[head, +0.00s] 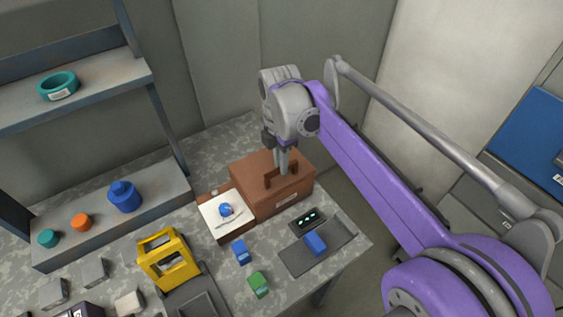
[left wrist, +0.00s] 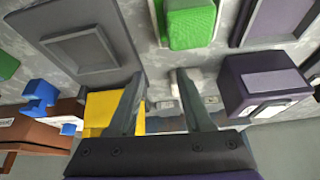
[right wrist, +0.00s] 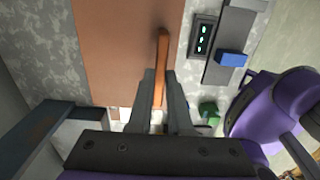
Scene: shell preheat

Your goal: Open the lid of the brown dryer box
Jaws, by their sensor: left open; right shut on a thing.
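The brown dryer box (head: 298,195) stands at the back of the speckled table with its lid (head: 245,172) down, as far as I can see. A raised handle stands on the lid. My right gripper (head: 281,172) reaches down from above and is shut on this handle (right wrist: 162,50). In the right wrist view the handle runs between the fingers, and the flat brown lid (right wrist: 120,45) fills the area beside it. My left gripper (left wrist: 160,100) is open and empty. It does not show in the head view.
A white-topped tray (head: 212,210) with a blue item is left of the box. A dark display panel (head: 307,219) and a grey mat (head: 330,243) with a blue block lie in front. A yellow frame (head: 168,258) stands nearer. A shelf (head: 150,190) is at left.

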